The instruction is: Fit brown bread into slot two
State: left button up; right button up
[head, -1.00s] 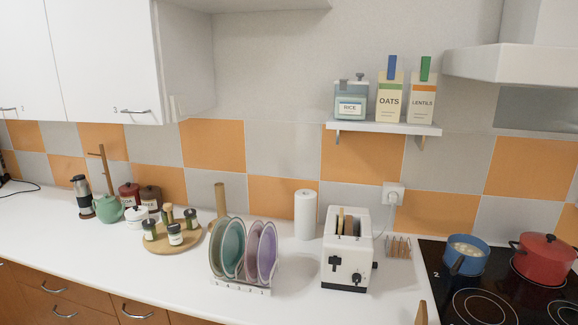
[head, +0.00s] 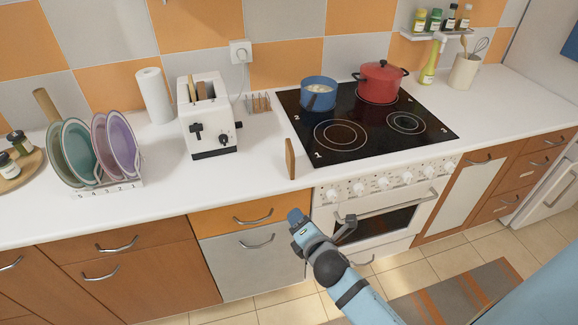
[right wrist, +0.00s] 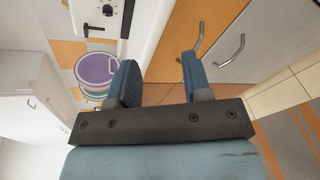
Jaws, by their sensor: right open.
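The white toaster (head: 209,125) stands on the counter, left of the hob. Thin brown slices (head: 202,91) show in its top slots; the slot numbers are too small to read. A thin brown slab (head: 290,158), perhaps the brown bread, stands upright near the counter's front edge, left of the hob. My right gripper (head: 318,226) is in front of and below the counter edge, apart from the slab. In the right wrist view its two blue fingers (right wrist: 157,62) are spread with nothing between them. My left gripper is not in view.
A plate rack (head: 118,187) with several plates is left of the toaster. A small wire rack (head: 257,103) stands right of it. A blue pot (head: 318,95) and a red pot (head: 380,84) are on the hob. The counter in front of the toaster is clear.

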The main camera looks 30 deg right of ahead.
aim_at(293, 157)
jog(key=w+d+r+n+h, duration=0.1)
jog(key=w+d+r+n, duration=0.1)
jog(key=w+n, duration=0.1)
jog(key=w+d+r+n+t+h+b, duration=0.1)
jog(key=w+d+r+n, duration=0.1)
jog(key=w, duration=0.4)
jog(key=w+d+r+n+t+h+b, duration=0.1)
jog(key=w+d+n, duration=0.2)
jog(key=w+n, duration=0.2)
jog(key=shift+w+r+h, duration=0.25)
jog(key=shift+r+h, duration=0.05)
jog(key=shift+r, duration=0.1)
jog(key=x, duration=0.5)
jog(key=shift+a, duration=0.15)
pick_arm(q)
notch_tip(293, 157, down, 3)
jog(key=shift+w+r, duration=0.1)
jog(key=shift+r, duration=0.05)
pick_arm(e)
grip_shut()
